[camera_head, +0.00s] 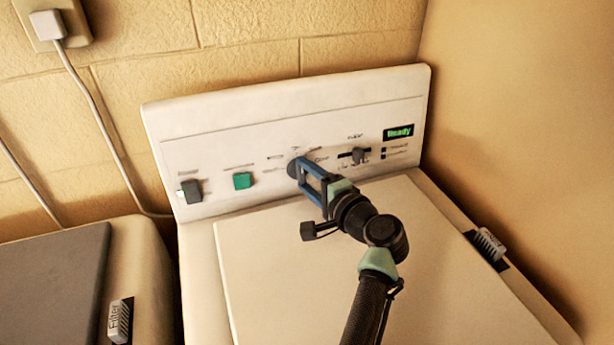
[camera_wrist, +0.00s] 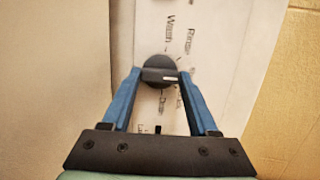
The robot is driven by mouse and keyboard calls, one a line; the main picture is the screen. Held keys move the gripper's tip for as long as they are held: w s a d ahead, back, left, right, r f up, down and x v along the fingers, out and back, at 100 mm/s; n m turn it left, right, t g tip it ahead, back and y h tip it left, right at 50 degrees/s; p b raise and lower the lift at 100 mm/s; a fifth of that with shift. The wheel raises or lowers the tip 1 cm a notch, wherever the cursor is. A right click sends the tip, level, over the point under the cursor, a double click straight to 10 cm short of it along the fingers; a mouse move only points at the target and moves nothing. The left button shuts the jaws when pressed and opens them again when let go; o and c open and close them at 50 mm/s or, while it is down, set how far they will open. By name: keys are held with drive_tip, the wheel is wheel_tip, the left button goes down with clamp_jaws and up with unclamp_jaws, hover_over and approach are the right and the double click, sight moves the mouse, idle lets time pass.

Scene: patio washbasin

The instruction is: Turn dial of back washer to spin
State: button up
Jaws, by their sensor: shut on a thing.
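The white washer (camera_head: 190,240) stands against the block wall, with a raised control panel (camera_head: 250,125) at its back. The dark round dial (camera_head: 294,168) sits mid-panel, partly hidden by my gripper (camera_head: 304,170). In the wrist view the dial (camera_wrist: 158,68) has a grip bar lying across the picture with a pale mark at its right end. The printed words Wash and Rinse show above it; the lettering below is partly covered. My gripper (camera_wrist: 160,75) is shut on the dial, with one blue finger at each end of the bar.
A dark switch (camera_head: 191,190), a green button (camera_head: 242,180), a slider (camera_head: 360,155) and a lit display reading Ready (camera_head: 398,132) share the panel. A second machine with a grey lid (camera_head: 50,285) stands left. A wall (camera_head: 520,130) stands close on the right.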

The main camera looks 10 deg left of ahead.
drive_tip(key=o, duration=1.4)
drive_tip(key=shift+s, duration=0.1)
drive_tip(key=shift+s+d+r+p, duration=0.15)
drive_tip(key=shift+d+p, duration=0.1)
drive_tip(key=shift+p, duration=0.1)
drive_tip(key=p+v, duration=0.6)
drive_tip(key=v, duration=0.6)
drive_tip(key=shift+s+d, duration=0.1)
drive_tip(key=shift+s, duration=0.05)
